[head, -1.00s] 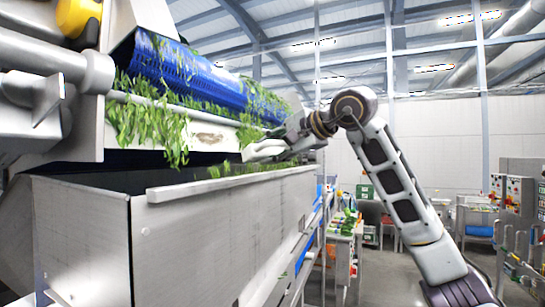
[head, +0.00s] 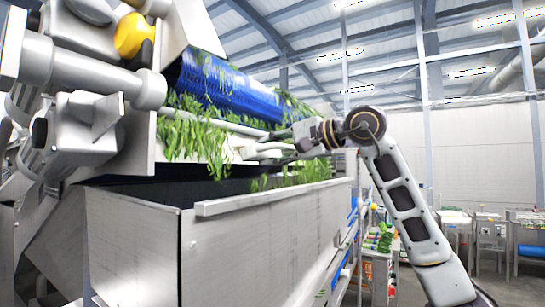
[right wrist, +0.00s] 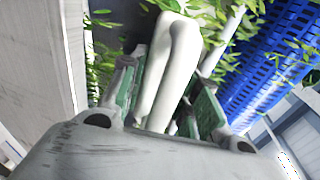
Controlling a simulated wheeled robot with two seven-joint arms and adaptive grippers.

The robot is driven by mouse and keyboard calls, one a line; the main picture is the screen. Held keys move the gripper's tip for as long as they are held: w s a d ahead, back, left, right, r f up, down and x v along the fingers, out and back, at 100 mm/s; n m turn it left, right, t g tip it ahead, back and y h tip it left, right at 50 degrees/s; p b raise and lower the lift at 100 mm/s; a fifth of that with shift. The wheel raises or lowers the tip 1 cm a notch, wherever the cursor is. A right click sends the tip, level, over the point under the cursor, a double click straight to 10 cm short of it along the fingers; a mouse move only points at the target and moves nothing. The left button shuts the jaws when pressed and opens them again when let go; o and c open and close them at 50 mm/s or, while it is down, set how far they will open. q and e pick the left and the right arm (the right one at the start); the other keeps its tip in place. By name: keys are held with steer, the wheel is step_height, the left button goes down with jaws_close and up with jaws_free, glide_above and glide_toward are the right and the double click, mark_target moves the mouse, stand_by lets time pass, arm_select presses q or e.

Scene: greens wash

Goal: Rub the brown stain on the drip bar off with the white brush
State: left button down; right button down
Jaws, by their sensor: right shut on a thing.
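The pale drip bar (head: 234,152) runs below the blue belt (head: 232,92), with green leaves hanging over its left part. My right gripper (head: 283,143) comes in from the right and is shut on the white brush (head: 258,146). The brush points left, in front of the bar, at leaf height. No brown stain shows now; the brush and gripper cover part of the bar. In the right wrist view the brush's white handle (right wrist: 172,68) sits between the green-padded fingers (right wrist: 165,95). I cannot tell whether the brush touches the bar. My left gripper is out of view.
A large grey metal tank (head: 240,245) stands below the bar, its raised front rim (head: 262,199) close under my right gripper. Leaves hang over the tank's opening. Machine pipes and a yellow part (head: 133,36) fill the left.

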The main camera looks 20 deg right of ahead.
steer(key=shift+s+a+r+n+t+y, duration=0.1)
steer(key=shift+r+n+t+y, duration=0.15)
steer(key=shift+y, duration=0.2)
steer(key=shift+s+r+n+t+y, duration=0.1)
steer(key=shift+r+t+y, duration=0.05)
steer(key=shift+r+y, duration=0.25)
steer(key=shift+t+y, duration=0.25)
steer(key=shift+t, duration=0.05)
steer(key=shift+w+a, duration=0.1)
steer(key=shift+w, duration=0.05)
steer(key=shift+p+x, duration=0.9)
steer(key=shift+x, duration=1.4)
